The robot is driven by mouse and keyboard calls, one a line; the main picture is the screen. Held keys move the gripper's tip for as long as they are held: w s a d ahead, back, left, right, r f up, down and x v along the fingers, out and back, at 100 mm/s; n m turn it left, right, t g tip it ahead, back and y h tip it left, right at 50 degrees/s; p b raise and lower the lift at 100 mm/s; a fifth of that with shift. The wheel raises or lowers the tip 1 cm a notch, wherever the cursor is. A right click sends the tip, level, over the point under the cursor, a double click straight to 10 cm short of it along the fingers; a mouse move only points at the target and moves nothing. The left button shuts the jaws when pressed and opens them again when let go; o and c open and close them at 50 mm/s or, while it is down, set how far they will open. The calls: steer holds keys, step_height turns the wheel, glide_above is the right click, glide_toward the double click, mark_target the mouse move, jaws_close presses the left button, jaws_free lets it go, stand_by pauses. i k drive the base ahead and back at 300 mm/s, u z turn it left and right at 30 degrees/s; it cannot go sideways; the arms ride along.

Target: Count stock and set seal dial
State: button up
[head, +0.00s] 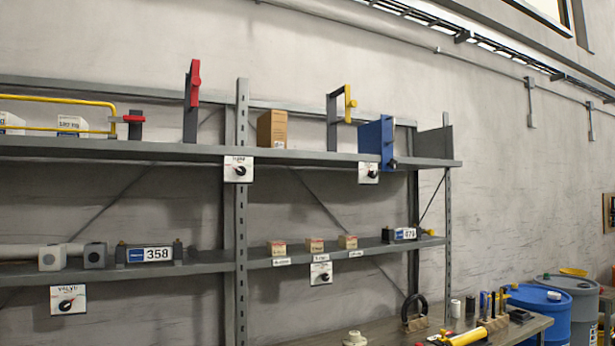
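Several white dial plates with black knobs hang on the shelf fronts: one under the upper shelf in the middle (238,169), one farther right (368,172), one under the lower shelf (321,273) and one at the lower left (67,299). Their lettering is too small to read surely, so I cannot tell which is the seal dial. A taller brown carton (272,129) stands on the upper shelf. My gripper is not in view.
A bench (400,325) with tools stands below. Blue (540,312) and grey (578,295) drums stand right.

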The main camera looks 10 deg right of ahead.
mark_target(373, 174)
steer(key=u, duration=0.1)
steer(key=i, duration=1.2)
steer(key=z, duration=0.7)
